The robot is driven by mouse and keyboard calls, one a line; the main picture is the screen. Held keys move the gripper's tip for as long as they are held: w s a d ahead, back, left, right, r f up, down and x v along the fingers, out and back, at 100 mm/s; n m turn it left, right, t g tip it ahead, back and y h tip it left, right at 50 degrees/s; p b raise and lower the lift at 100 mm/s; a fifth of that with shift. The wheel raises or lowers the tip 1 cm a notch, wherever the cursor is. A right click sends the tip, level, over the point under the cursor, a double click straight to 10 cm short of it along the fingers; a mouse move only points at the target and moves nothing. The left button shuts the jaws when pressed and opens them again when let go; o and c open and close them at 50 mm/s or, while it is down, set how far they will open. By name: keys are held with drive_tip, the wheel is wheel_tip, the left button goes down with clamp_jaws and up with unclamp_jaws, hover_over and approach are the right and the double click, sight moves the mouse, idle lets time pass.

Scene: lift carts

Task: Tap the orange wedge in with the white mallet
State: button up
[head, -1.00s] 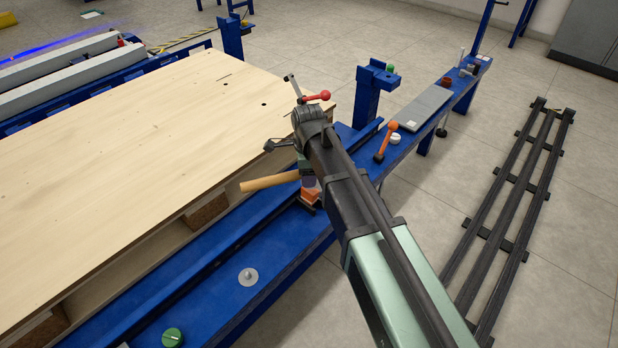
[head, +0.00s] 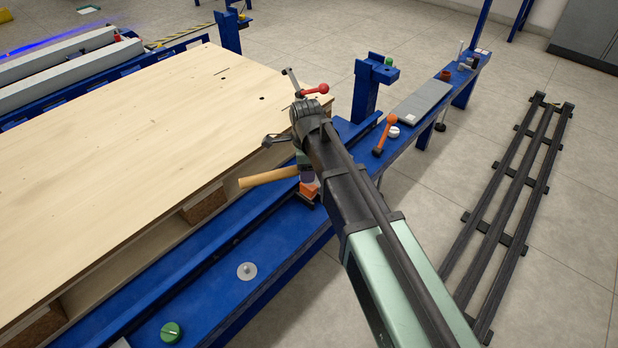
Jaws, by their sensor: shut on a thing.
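A mallet's light wooden handle (head: 268,177) sticks out to the left from my gripper (head: 304,161), roughly level, above the blue rail beside the wooden panel. My gripper is shut on the mallet and mostly hidden by my own wrist and arm. The mallet's white head cannot be seen. The orange wedge (head: 309,189) shows just below the gripper, low on the blue bench, partly covered by my arm. I cannot tell whether the mallet touches the wedge or how deep the wedge sits.
The large wooden panel (head: 130,130) fills the left. On the blue bench (head: 215,285) are a grey disc (head: 247,271) and a green knob (head: 171,332). An orange-handled tool (head: 384,134) and a grey plate (head: 421,102) lie farther along. A dark rack (head: 520,205) lies on the floor.

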idle(0.3)
wheel_tip(320, 180, up, 5)
drive_tip(key=p, duration=0.5)
drive_tip(key=shift+r, duration=0.1)
